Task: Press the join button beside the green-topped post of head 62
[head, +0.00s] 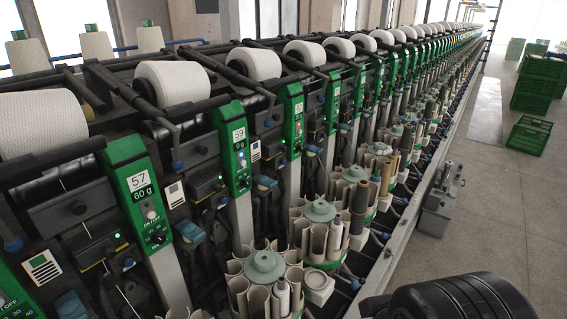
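A row of green-topped posts runs along the machine. The nearest readable one is post 57 (138,182), marked "60 g". The one behind it, post 59 (236,140), seems to read 59. Farther posts, such as a third one (292,115) and a fourth one (333,97), have plates too small to read surely, so I cannot tell which is head 62. Beside the posts sit dark units with small lights, such as one (205,187) between posts 57 and 59. No join button can be told apart at head 62. My gripper is not in view.
White yarn cones (172,82) line the top. Round bobbin magazines (265,268) with upright tubes stick out along the front. A grey box (438,205) stands on the floor by the rail. Green crates (528,137) stand farther right. The aisle floor (500,215) between is clear. A black rounded part, probably mine, fills the bottom right.

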